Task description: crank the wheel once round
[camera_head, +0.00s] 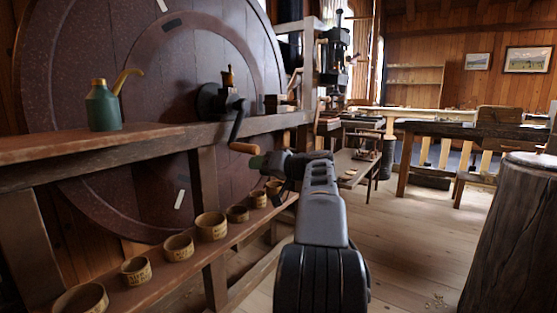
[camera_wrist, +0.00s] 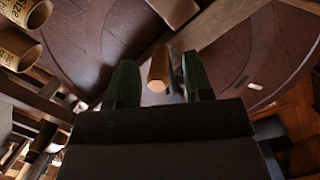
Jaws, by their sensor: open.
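The big dark red wheel (camera_head: 125,60) stands upright behind a wooden frame at the left in the head view. Its crank (camera_head: 237,122) has a dark metal arm angled down to a wooden handle (camera_head: 244,148). My gripper (camera_head: 262,161) is close to the handle's right end in the head view; its fingers are mostly hidden there. In the wrist view my gripper (camera_wrist: 155,80) is open, with green fingers apart. The wooden handle (camera_wrist: 158,68) shows end-on between the fingers, with gaps at both sides. I cannot tell how far it reaches in between them.
A green oil can (camera_head: 104,108) stands on the frame's upper beam (camera_head: 90,143). Several wooden rings (camera_head: 211,226) line the lower shelf. A dark stump (camera_head: 515,230) stands at the right. Workbenches (camera_head: 470,132) are behind, with open floor (camera_head: 420,235) between.

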